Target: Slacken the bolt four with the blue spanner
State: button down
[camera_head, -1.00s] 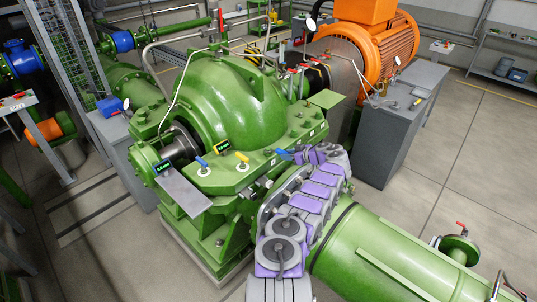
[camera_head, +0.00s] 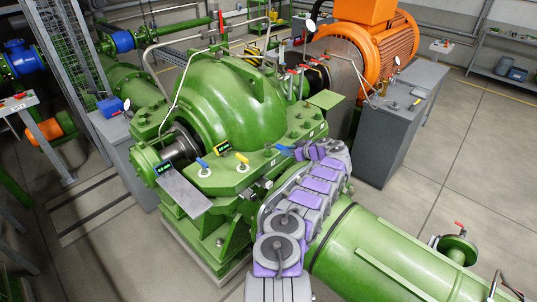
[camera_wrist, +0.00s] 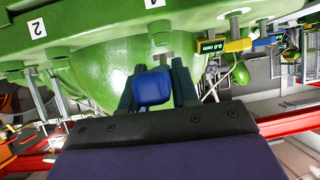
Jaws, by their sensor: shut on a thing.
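My gripper (camera_wrist: 157,85) is shut on the blue spanner (camera_wrist: 153,88), whose rounded blue part shows between the two dark fingers in the wrist view. In the head view, a blue piece (camera_head: 284,152) shows at the far end of my arm, beside the green casing flange.
A small digital readout (camera_wrist: 210,46) is right of the fingers in the wrist view. A green pipe (camera_head: 385,250) lies beside my arm; a grey cabinet (camera_head: 385,140) stands behind.

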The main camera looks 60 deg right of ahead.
jog(key=shift+r+p, duration=1.35)
jog(key=shift+r, duration=0.6)
